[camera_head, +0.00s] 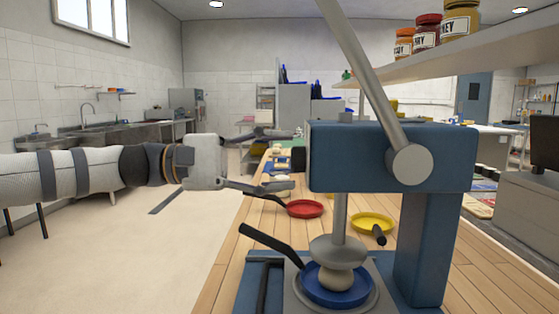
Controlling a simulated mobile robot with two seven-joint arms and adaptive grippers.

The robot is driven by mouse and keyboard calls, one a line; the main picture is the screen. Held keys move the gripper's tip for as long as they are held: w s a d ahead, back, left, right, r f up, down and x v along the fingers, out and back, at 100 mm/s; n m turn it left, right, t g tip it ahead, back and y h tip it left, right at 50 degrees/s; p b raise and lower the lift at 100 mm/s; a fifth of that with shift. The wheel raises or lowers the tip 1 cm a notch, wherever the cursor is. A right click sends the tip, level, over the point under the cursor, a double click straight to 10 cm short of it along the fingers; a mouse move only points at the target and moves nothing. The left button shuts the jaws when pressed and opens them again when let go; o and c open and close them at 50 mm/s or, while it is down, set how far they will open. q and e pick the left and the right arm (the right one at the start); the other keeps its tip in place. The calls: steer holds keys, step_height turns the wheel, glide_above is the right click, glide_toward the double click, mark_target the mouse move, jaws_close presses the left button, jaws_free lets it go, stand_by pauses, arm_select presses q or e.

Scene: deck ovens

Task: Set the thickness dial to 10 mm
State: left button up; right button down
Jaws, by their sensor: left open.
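A blue press (340,160) stands at the front right, with a grey lever and a round grey hub (410,163) on its head. A small dark piece (298,159) shows at the left side of the head; it may be the thickness dial, but no marks or setting can be read. My left gripper (290,160) is open, pointing right, its fingers above and below the level of this dark piece. I cannot tell whether it touches. Under the press plate (338,248), a pale dough ball (335,279) sits in a blue pan (352,296). My right gripper is out of view.
A red pan (305,208) and a yellow pan (371,222) lie on the wooden counter (225,270) behind the press. A shelf (470,52) with several jars hangs at the upper right.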

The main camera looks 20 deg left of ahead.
arm_select(q)
steer(key=v, duration=1.1)
steer(key=shift+a, duration=0.3)
steer(key=shift+s, duration=0.1)
